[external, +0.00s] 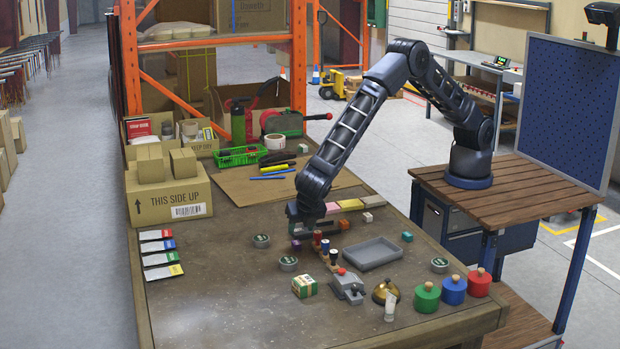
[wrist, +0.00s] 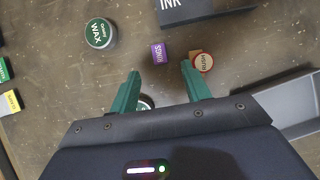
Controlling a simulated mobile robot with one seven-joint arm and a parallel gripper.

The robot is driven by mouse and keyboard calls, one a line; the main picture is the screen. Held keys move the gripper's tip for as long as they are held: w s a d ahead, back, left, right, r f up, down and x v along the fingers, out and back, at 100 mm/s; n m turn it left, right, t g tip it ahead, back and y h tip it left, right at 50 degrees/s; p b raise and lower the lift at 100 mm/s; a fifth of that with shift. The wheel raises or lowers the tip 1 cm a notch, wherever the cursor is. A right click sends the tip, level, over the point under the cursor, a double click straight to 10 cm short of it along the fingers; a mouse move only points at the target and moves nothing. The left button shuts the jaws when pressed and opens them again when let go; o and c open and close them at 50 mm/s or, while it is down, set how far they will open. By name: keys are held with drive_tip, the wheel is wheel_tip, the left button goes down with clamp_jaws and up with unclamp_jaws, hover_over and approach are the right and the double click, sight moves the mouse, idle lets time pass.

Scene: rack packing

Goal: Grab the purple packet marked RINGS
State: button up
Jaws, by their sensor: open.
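The small purple packet marked RINGS (wrist: 158,53) lies on the table in the wrist view, just beyond and between my fingertips. The right fingertip is close to a red-topped round piece (wrist: 203,62). In the external view the fingers are hard to make out below the dark wrist (external: 307,212).
A WAX tin (wrist: 100,33) sits left of the packet, and a dark INK box (wrist: 195,8) lies beyond it. A grey tray (external: 373,254) stands to the right. Several coloured sachets (external: 160,252) lie at the table's left. The table between them and the tins is clear.

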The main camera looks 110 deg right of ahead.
sight(296, 242)
drive_tip(key=shift+x, duration=3.85)
drive_tip(key=shift+w+a, duration=0.1)
drive_tip(key=shift+a, duration=0.05)
clamp_jaws()
